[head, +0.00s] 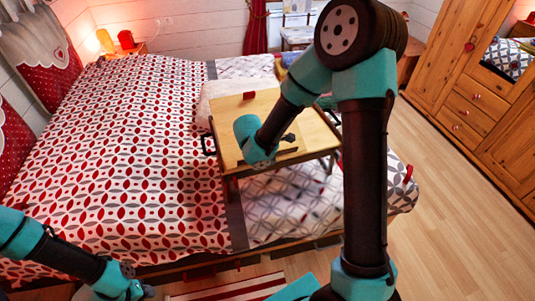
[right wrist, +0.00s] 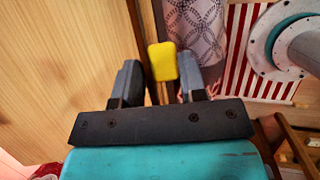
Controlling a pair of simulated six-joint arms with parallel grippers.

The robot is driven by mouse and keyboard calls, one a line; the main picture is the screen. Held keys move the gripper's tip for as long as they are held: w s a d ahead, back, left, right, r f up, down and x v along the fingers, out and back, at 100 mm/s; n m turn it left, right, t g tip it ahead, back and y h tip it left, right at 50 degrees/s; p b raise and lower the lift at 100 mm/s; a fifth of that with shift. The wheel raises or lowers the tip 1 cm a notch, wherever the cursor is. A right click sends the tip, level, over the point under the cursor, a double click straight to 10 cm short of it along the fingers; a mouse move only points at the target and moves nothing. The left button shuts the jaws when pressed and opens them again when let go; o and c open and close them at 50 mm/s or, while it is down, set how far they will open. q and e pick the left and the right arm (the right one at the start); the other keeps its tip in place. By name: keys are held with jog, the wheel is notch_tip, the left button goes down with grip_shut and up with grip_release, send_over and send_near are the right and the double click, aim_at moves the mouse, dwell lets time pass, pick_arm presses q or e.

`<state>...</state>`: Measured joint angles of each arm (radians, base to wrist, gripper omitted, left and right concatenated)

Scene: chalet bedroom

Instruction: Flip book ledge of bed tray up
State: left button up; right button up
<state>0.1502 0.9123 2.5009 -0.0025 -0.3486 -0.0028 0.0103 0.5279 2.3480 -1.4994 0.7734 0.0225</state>
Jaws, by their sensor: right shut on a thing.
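The wooden bed tray (head: 303,125) stands on its legs on the bed, with a light wood top. In the right wrist view its top (right wrist: 60,70) fills the left side, with a dark brown strip along its edge. My right gripper (right wrist: 162,80) is at the tray's near edge, its fingers on either side of a yellow tab (right wrist: 162,60), shut on it. I cannot tell whether the tab belongs to the book ledge; the ledge looks flat. In the head view my right arm hides part of the near edge. My left gripper (head: 138,291) is low at the left, away from the tray.
The bed (head: 130,150) has a red-and-grey patterned cover. A small red piece (head: 249,95) shows on the tray's far part, and a black handle (head: 208,144) at its left side. A wooden wardrobe (head: 480,95) stands right. The wooden floor (head: 445,220) between is clear.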

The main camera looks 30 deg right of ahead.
jog(key=shift+s+f+t, duration=0.25)
jog(key=shift+s+t, duration=0.05)
jog(key=shift+t, duration=0.2)
jog(key=shift+c, duration=0.2)
jog(key=shift+f, duration=0.1)
jog(key=o, duration=0.8)
jog(key=v, duration=1.7)
jog(key=shift+s+a, duration=0.25)
jog(key=shift+a, duration=0.05)
